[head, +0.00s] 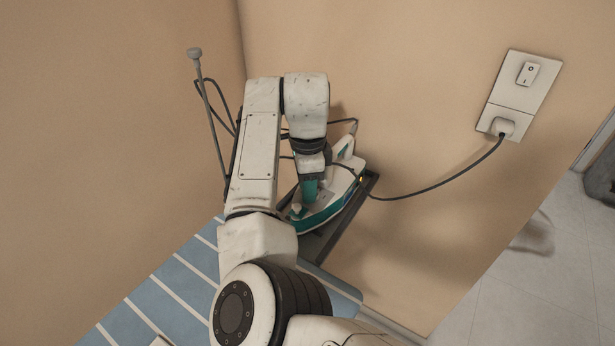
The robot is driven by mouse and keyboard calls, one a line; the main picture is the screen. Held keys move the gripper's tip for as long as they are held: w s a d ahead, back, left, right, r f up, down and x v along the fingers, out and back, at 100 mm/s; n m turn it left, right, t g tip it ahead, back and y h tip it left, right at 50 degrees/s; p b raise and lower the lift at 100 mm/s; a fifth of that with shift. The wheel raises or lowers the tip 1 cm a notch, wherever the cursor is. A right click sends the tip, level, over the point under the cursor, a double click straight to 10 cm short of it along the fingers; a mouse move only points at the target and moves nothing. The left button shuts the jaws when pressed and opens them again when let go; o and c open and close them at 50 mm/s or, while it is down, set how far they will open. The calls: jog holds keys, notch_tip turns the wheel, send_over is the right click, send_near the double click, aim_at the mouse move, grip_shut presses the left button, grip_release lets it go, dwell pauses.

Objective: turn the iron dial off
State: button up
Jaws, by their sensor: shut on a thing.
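The white and teal iron (345,190) rests on a dark narrow tray (370,182) at the end of the striped board, against the wall. A small orange glow shows at the iron's right side. My gripper (310,180) reaches down from above onto the iron's upper part, by a teal piece. It is shut on a part of the iron. My own arm covers much of this spot, so the dial cannot be made out, nor which way it points. The fingertips are too small and covered to see clearly.
The blue and white striped board (165,297) lies at lower left. A thin grey pole (209,115) stands at the left. A dark cord (440,187) runs from the iron area to a wall outlet with a switch (527,73). Tiled floor (520,290) is open at right.

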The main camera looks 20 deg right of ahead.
jog(key=n+p, duration=0.3)
jog(key=p, duration=0.1)
jog(key=shift+s+r+n, duration=0.2)
jog(key=shift+r+n, duration=0.15)
jog(key=shift+n, duration=0.05)
jog(key=n+p, duration=0.3)
jog(key=p, duration=0.1)
jog(key=shift+s+d+n, duration=0.1)
jog(key=shift+s+n, duration=0.05)
jog(key=shift+n, duration=0.15)
jog(key=n+p, duration=0.3)
jog(key=shift+s+d+n+p, duration=0.1)
jog(key=shift+s+n+p, duration=0.05)
jog(key=shift+n+p, duration=0.2)
jog(key=n+p, duration=0.3)
jog(key=shift+s+d+f+n, duration=0.1)
jog(key=shift+n, duration=0.15)
jog(key=n+p, duration=0.1)
jog(key=n, duration=0.1)
jog(key=shift+d+f+n, duration=0.1)
jog(key=shift+d+n, duration=0.05)
jog(key=shift+n, duration=0.25)
jog(key=n, duration=0.3)
jog(key=shift+d+f+n, duration=0.1)
jog(key=shift+d+n, duration=0.05)
jog(key=shift+n, duration=0.15)
jog(key=n, duration=0.6)
jog(key=shift+d, duration=0.2)
jog(key=shift+n, duration=0.4)
